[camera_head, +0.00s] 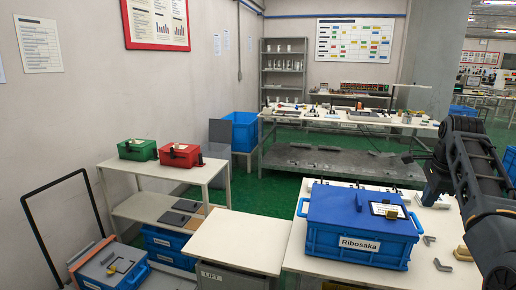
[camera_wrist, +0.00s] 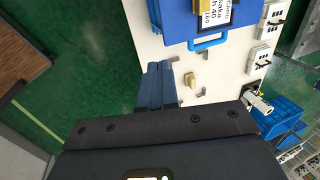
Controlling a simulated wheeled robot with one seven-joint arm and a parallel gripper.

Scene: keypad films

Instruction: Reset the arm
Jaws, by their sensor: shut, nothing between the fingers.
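My gripper (camera_wrist: 160,84) shows in the wrist view with its two dark blue fingers side by side, shut and empty. It hangs beside or above the edge of a white table (camera_wrist: 213,72), with green floor on its left. In the head view my dark arm comes in from the right edge, bends high, and reaches over the right part of the white table (camera_head: 335,190). A blue lidded box labelled Ribosaka (camera_head: 358,225) stands on that table, left of my arm. Its blue handle end (camera_wrist: 207,42) shows at the top of the wrist view, apart from the fingers.
Small grey brackets (camera_head: 442,265) and a yellowish block (camera_head: 462,254) lie right of the box. A low white cabinet (camera_head: 238,240) stands left of the table. A shelf holds a green box (camera_head: 137,149) and a red box (camera_head: 180,155). Green floor lies open behind.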

